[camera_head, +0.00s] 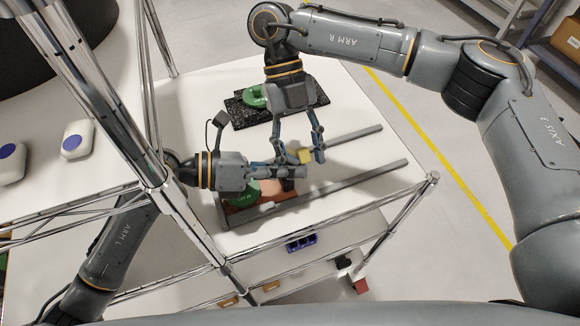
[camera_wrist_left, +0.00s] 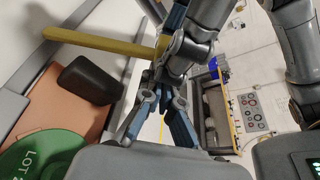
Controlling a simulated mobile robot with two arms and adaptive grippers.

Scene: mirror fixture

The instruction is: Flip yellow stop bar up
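The yellow stop bar (camera_wrist_left: 105,42) crosses the upper left of the left wrist view, its right end meeting a finger of my right gripper. In the head view a short yellow part (camera_head: 304,156) shows between the spread fingers of my right gripper (camera_head: 298,150), which is open. I cannot tell whether a finger touches it. My left gripper (camera_head: 295,171) points right, just below the yellow part. Its fingers (camera_wrist_left: 163,95) converge and look shut, with nothing seen between them. A copper-coloured plate (camera_wrist_left: 78,105), black block (camera_wrist_left: 90,78) and green LOT disc (camera_wrist_left: 40,155) are beside it.
A black base with a green part (camera_head: 254,97) is at the back of the white table. Two grey rails (camera_head: 345,134) run right. A chrome rack post (camera_head: 165,185) stands near my left arm. Two white devices with blue discs (camera_head: 75,140) are at left. Below is a blue item (camera_head: 301,243).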

